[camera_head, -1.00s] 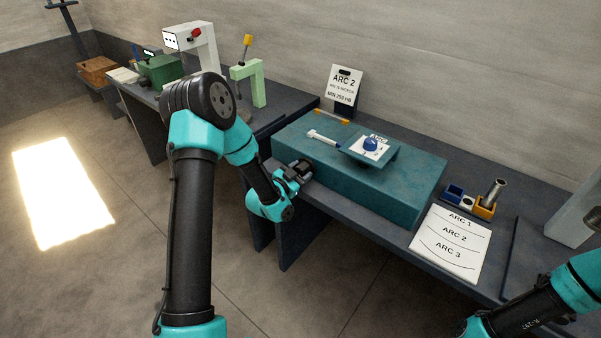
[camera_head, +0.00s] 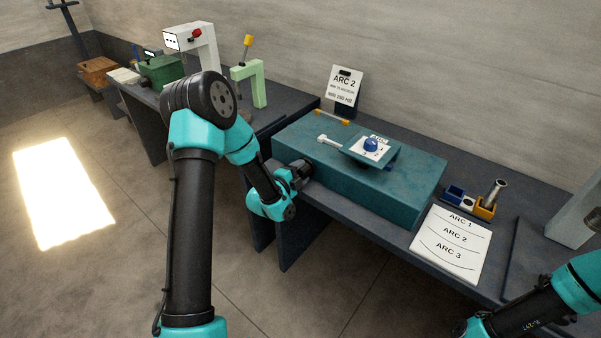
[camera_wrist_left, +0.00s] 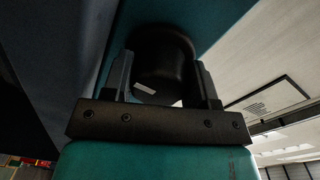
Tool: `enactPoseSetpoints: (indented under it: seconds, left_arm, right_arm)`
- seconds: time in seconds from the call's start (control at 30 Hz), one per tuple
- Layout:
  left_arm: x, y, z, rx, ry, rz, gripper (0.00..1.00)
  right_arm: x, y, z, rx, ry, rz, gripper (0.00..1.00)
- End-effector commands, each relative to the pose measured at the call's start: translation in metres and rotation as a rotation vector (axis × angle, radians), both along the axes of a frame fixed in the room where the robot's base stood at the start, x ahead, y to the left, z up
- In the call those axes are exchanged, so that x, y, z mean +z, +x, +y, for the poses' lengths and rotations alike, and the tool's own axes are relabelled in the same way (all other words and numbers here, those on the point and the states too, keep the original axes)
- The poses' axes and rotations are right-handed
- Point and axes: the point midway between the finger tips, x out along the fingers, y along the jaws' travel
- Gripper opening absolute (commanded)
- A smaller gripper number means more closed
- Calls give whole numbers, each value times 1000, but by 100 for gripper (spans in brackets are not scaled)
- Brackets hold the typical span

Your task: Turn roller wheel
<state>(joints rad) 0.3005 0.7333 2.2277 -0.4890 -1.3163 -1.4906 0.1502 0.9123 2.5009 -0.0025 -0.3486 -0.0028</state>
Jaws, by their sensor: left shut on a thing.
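The section bender is a teal block (camera_head: 395,190) on the dark bench, with a blue knob (camera_head: 371,145) on a white dial plate on top. A white-tipped lever (camera_head: 328,140) sticks out to the left of the plate. My left gripper (camera_head: 303,170) is at the left front side of the block. In the left wrist view, its two fingers stand on either side of a dark rounded wheel or knob (camera_wrist_left: 160,62) and are shut on it. A small pale mark shows on it. My right arm shows at the lower right; its gripper is out of view.
An ARC 2 sign (camera_head: 345,83) stands behind the block. A sheet with ARC 1, ARC 2 and ARC 3 curves (camera_head: 450,245) lies to its right. Blue and yellow bins (camera_head: 483,208) hold a metal tube (camera_head: 494,192). Another bench with a green box (camera_head: 162,72) is at the back left.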

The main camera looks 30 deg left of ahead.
Motion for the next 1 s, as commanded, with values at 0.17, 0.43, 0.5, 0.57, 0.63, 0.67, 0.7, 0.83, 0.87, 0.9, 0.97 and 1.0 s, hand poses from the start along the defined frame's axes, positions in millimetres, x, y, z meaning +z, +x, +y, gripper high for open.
enactPoseSetpoints:
  seconds: [0.17, 0.43, 0.5, 0.57, 0.63, 0.67, 0.7, 0.83, 0.87, 0.9, 0.97, 1.0]
  left_arm:
    - [0, 0, 0, 1, 163, -30, 29]
    - [1, 0, 0, 0, 391, -74, 29]
    - [1, 0, 0, 0, 438, -83, 29]
    - [1, 0, 0, 0, 474, -90, 29]
    - [1, 0, 0, 0, 507, -96, 29]
    - [1, 0, 0, 0, 521, -99, 29]
    - [1, 0, 0, 0, 535, -101, 29]
    - [1, 0, 0, 0, 567, -107, 29]
    - [1, 0, 0, 0, 572, -108, 29]
    - [1, 0, 0, 0, 576, -109, 29]
    - [1, 0, 0, 0, 580, -110, 29]
    - [1, 0, 0, 0, 581, -110, 29]
  right_arm:
    - [0, 0, 0, 0, 0, 0, 71]
    - [0, 0, 0, 0, 0, 0, 71]
    - [0, 0, 0, 0, 0, 0, 71]
    - [0, 0, 0, 0, 0, 0, 71]
    - [0, 0, 0, 0, 0, 0, 71]
    - [0, 0, 0, 0, 0, 0, 71]
    - [0, 0, 0, 0, 0, 0, 71]
    - [0, 0, 0, 0, 0, 0, 71]
    - [0, 0, 0, 0, 0, 0, 71]
    - [0, 0, 0, 0, 0, 0, 71]
    - [0, 0, 0, 0, 0, 0, 71]
    - [0, 0, 0, 0, 0, 0, 71]
